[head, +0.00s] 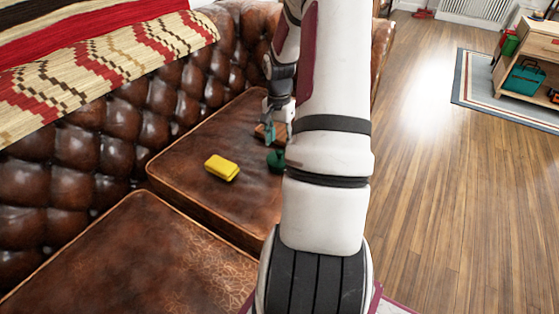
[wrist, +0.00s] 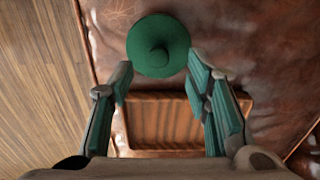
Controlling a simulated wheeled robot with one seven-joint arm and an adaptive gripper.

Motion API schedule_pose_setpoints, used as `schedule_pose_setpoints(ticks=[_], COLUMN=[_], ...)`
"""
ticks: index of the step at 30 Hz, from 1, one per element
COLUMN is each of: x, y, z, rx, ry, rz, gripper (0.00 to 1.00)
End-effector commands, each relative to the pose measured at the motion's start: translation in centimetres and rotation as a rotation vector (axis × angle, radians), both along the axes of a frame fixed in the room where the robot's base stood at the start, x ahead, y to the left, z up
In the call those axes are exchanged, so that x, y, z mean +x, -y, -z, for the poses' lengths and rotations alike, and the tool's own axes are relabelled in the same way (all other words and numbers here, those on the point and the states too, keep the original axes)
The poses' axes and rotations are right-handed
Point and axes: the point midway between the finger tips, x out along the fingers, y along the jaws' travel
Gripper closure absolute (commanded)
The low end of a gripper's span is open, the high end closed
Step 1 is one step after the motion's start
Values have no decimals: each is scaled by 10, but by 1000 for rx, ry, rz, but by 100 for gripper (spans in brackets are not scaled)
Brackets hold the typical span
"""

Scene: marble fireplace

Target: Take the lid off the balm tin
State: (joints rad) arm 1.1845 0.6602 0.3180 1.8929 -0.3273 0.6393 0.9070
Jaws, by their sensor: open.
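A round green tin with a lid and a central knob, which I take for the balm tin (wrist: 170,35), shows from above at the top of the wrist view. In the head view the tin (head: 276,161) stands on the brown leather seat, partly hidden by my arm. My gripper (wrist: 161,66) is open and empty. Its two fingertips point toward the tin's near side and are spread about as wide as it. In the head view my gripper (head: 268,138) is just behind the tin. I cannot tell whether a fingertip touches it.
A shallow wooden tray (wrist: 165,97) lies below and between my fingers on the seat. A yellow block (head: 221,167) lies left of the tin. The tufted sofa back (head: 90,165) rises behind at left. Wooden floor (head: 450,190) lies beyond the seat at right.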

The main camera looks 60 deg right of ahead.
Motion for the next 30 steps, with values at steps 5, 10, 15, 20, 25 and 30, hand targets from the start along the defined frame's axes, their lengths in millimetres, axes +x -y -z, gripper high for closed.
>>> schedule_pose_setpoints(ticks=[5,10,15,20,25,30], x=[-2,-3,-2,-2,-2,-2], y=[-1,-1,-1,-1,-1,-1], z=[20,42,51,51,50,50], rx=[2,2,0,0,0,0], ry=[1,0,0,0,0,0], rz=[0,-1,-1,-1,-1,-1], gripper=[56,56,56,56,81,100])
